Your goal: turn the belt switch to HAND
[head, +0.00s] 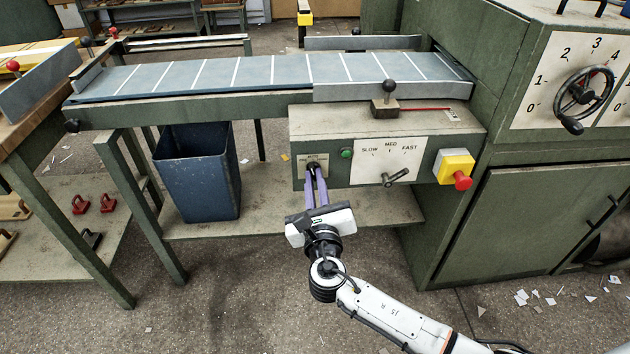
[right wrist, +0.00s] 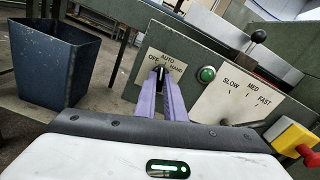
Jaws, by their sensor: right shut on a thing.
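The belt switch is a small black knob (right wrist: 160,70) on a pale plate (right wrist: 150,63) marked OFF, AUTO and HAND, on the front of the green control box (head: 395,122). In the right wrist view OFF is at the left, AUTO at the top and HAND at the right. My right gripper (head: 314,172) reaches up to this plate, and its purple fingers are shut on the knob. The fingers partly hide the knob, and I cannot tell for sure which mark it points to. My left gripper is not in view.
A green button (head: 347,153), a speed dial with a lever (head: 395,177) and a red stop knob on a yellow box (head: 453,167) sit right of the switch. The conveyor belt (head: 240,73) runs above. A blue bin (head: 198,175) stands below left.

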